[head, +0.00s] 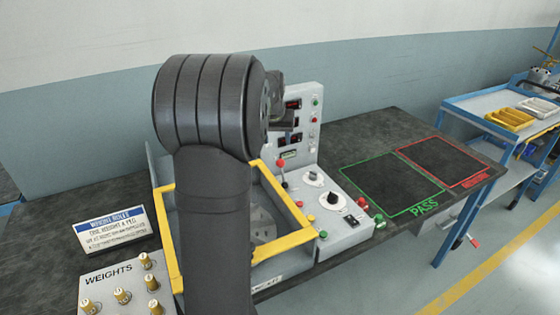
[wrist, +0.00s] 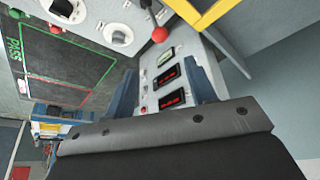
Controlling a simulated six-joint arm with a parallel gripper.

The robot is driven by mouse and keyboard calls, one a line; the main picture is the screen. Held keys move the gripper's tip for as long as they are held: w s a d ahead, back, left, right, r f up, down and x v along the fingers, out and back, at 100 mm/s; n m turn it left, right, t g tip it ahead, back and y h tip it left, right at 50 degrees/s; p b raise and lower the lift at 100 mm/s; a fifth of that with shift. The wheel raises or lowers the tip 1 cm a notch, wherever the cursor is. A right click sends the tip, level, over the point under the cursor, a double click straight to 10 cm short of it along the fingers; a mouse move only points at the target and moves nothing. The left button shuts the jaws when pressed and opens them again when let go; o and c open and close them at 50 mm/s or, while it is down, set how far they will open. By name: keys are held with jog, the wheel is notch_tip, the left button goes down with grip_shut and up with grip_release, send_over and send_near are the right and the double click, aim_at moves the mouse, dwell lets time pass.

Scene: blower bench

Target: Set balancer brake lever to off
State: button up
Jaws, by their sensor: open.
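The balancer brake lever (head: 281,164) has a red ball knob on a thin stem and stands nearly upright on the balancer's grey control panel (head: 338,236), beside the yellow-framed guard. Its red knob also shows in the wrist view (wrist: 160,34), near the top middle. I cannot read any on or off marking. My gripper (head: 284,119) is in front of the upright display panel, above the lever and apart from it. In the wrist view its two blue-grey fingers (wrist: 166,82) are spread, with nothing between them. My arm hides part of the balancer and of my gripper.
Dials (head: 333,202) and small buttons lie to the right of the lever. The yellow guard frame (head: 283,198) is close on its left. A weights board (head: 110,283) and a rule sign (head: 110,230) are at left. The green-outlined PASS area (head: 390,184) is empty.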

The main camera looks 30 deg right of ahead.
aim_at(280, 161)
jog(key=x, duration=1.3)
jog(key=shift+s, duration=0.1)
grip_shut()
